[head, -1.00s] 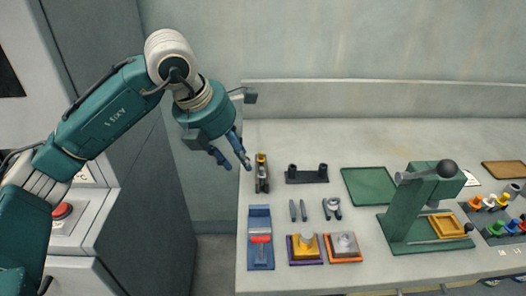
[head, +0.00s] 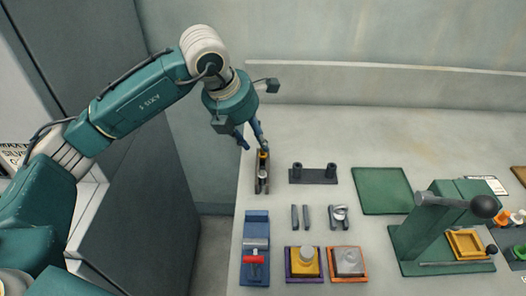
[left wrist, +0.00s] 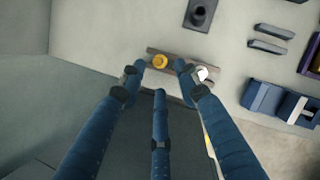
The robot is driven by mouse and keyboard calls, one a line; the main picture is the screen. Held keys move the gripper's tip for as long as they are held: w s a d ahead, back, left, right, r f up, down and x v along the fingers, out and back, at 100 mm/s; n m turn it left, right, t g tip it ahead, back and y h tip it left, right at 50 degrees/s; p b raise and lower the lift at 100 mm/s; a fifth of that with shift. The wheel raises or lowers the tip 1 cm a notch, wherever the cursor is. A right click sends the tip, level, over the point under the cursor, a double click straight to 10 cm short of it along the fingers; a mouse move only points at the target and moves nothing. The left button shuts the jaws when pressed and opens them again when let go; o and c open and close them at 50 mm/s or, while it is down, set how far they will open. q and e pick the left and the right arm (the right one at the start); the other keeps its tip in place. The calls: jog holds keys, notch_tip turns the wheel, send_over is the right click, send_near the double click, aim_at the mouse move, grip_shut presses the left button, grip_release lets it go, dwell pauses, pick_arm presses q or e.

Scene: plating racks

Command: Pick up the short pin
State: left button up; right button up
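A small dark rack (head: 257,186) stands near the left edge of the bench and holds a yellow-topped piece (head: 263,154) at the back and a pale-topped piece (head: 262,174) nearer the front. I cannot tell which piece is the short pin. My left gripper (head: 251,141) is above the back end of the rack, its fingers pointing down. The yellow top (left wrist: 160,62) shows just beyond the fingertips, and the pale top (left wrist: 203,73) is by the right finger. My right gripper is out of view.
A dark two-post block (head: 314,176), two grey bars (head: 300,217), a blue fixture (head: 256,274) and a green mat (head: 382,190) lie to the right or front. A green lever press (head: 425,232) stands farther right. The bench's left edge is close to the rack.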

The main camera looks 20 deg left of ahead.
aim_at(261, 156)
pick_arm(q)
jog(key=x, duration=0.2)
jog(key=p+x, duration=0.1)
jog(key=x, duration=0.1)
jog(key=shift+w+d+f, duration=0.1)
jog(key=shift+w+f, duration=0.05)
jog(key=shift+w, duration=0.2)
jog(key=shift+w+f+p, duration=0.1)
jog(key=shift+f+p, duration=0.15)
jog(key=shift+p, duration=0.05)
jog(key=shift+c, duration=0.7)
grip_shut()
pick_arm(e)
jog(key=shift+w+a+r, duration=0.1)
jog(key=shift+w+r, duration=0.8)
